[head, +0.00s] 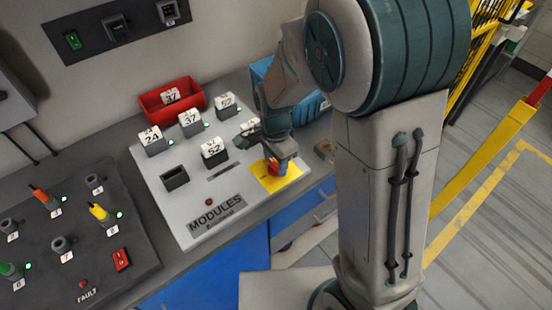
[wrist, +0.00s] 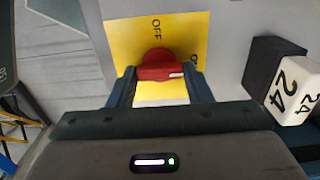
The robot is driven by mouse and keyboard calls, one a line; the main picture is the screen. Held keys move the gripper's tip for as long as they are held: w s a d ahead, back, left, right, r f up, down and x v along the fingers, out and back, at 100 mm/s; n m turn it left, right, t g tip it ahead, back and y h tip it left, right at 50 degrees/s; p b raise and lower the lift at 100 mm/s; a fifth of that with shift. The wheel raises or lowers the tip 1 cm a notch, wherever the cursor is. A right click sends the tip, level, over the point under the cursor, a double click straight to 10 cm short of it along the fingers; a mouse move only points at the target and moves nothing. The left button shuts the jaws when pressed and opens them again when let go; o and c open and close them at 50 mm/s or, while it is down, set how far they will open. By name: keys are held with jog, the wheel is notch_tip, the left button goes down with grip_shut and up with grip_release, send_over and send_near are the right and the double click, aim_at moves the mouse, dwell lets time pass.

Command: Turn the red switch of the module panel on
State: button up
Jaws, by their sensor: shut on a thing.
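The red switch (wrist: 158,66) is a round knob with a raised bar, on a yellow plate (wrist: 120,35) of the module panel (head: 182,211). My gripper (wrist: 160,78) is shut on the bar, with one finger at each end. In the wrist view the bar lies about level and its white mark is at the right end. "OFF" is printed above the knob, and a partly hidden label starting with "O" is at its right. In the head view my gripper (head: 274,158) reaches down over the red switch (head: 273,169) and hides part of it.
Several numbered modules, such as the one marked 52 (head: 214,153), stand on the panel. A block marked 24 (wrist: 292,90) is right of the switch in the wrist view. A red bin (head: 178,110) and blue bin (head: 262,70) stand behind. A dark fault panel (head: 75,245) is at left.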

aim_at(275, 164)
jog(key=shift+w+r, duration=0.1)
dwell(0.3)
jog(key=o, duration=1)
jog(key=shift+r, duration=0.1)
notch_tip(275, 164, up, 14)
jog(key=shift+f+b, duration=0.2)
jog(key=shift+b, duration=0.15)
jog(key=s+d+n+t, duration=0.1)
jog(key=s+d+n, duration=0.4)
jog(key=s+d, duration=0.1)
jog(key=s+d+n+t, duration=0.2)
jog(key=s+d+n, duration=0.4)
jog(key=s, duration=0.1)
jog(key=shift+s+d+r, duration=0.15)
jog(key=shift+s+d, duration=0.1)
jog(key=shift+d, duration=0.1)
